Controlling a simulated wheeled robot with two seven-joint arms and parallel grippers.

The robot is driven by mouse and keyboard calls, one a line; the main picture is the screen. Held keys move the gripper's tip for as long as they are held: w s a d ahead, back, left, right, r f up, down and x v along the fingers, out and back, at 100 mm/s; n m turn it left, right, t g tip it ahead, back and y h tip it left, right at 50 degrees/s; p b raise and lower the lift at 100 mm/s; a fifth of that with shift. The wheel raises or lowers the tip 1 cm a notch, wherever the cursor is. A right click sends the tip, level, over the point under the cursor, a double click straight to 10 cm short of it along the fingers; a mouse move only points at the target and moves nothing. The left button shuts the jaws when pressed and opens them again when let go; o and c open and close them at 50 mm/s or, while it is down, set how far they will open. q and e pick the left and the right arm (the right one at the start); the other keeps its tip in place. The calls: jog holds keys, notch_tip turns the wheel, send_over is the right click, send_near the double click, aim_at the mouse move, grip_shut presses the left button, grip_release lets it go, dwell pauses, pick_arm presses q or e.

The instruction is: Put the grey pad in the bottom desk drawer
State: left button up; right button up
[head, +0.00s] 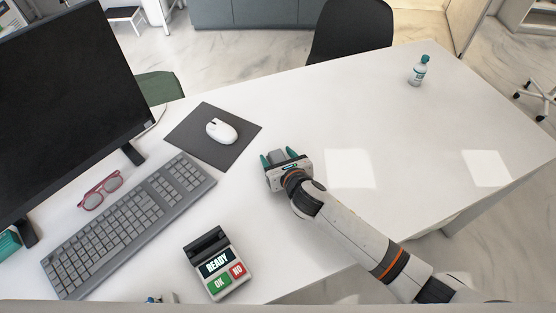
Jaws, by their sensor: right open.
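A dark grey pad (188,134) lies flat on the white desk (400,130), left of centre in the head view. A white mouse (221,131) rests on it. My right gripper (279,156) is over the desk, just right of the pad and apart from it. Its teal-tipped fingers are spread open. A small grey shape shows between them; I cannot tell whether it is part of the gripper. The bottom desk drawer is not in view.
A grey keyboard (130,225), red glasses (100,190) and a monitor (70,105) stand at left. A small bottle (418,71) stands at the far right. A black chair (350,30) is behind. The desk's right half is mostly clear.

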jog(key=shift+r, duration=0.1)
jog(key=c, duration=1)
